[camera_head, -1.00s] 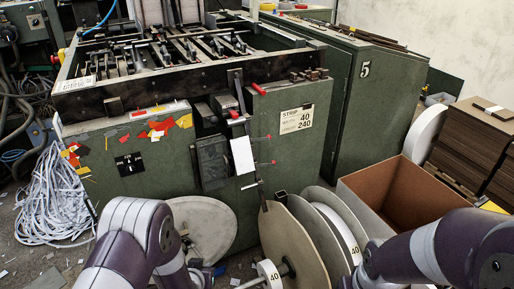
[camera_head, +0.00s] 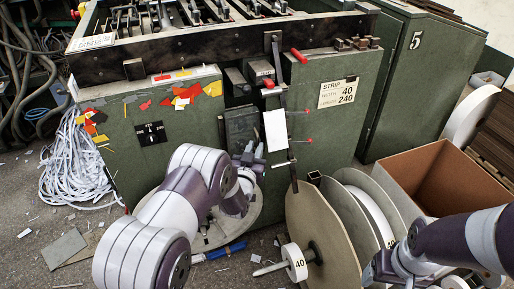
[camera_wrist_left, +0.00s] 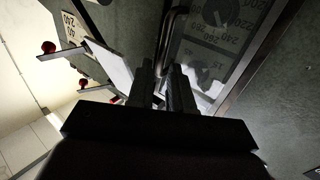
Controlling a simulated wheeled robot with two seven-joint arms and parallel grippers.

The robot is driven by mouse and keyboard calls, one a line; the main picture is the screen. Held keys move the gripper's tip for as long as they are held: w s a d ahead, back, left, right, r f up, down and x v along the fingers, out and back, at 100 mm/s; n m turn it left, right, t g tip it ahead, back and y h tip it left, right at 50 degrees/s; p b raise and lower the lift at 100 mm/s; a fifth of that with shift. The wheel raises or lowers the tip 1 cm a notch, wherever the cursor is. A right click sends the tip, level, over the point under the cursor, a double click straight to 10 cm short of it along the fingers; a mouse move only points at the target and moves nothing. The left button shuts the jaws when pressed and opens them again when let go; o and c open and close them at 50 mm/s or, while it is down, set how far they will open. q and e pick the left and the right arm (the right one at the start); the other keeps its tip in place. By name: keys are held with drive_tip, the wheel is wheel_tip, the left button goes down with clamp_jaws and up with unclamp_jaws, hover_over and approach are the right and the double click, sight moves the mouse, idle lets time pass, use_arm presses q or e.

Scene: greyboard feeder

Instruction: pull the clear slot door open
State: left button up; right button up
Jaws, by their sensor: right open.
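The clear slot door (camera_head: 241,126) is a dark see-through panel in a metal frame on the green machine's front. It looks closed. In the left wrist view the door (camera_wrist_left: 212,50) shows printed numbers behind it, and its bent bar handle (camera_wrist_left: 169,35) runs down to between my fingertips. My left gripper (camera_head: 250,160) is at the door's lower edge. In the left wrist view the fingers of my left gripper (camera_wrist_left: 163,76) are close together around the handle, with its lower end hidden. My right gripper (camera_head: 371,272) is low at the right, away from the door, partly seen.
A white card (camera_head: 276,130) and red-tipped rods stick out just right of the door. Large reels (camera_head: 320,225) stand below right, beside an open cardboard box (camera_head: 440,180). A heap of white strips (camera_head: 75,170) lies at the left. Scraps litter the floor.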

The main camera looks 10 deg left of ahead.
use_arm(q)
drive_tip(key=shift+w, duration=1.3)
clamp_jaws()
idle(0.4)
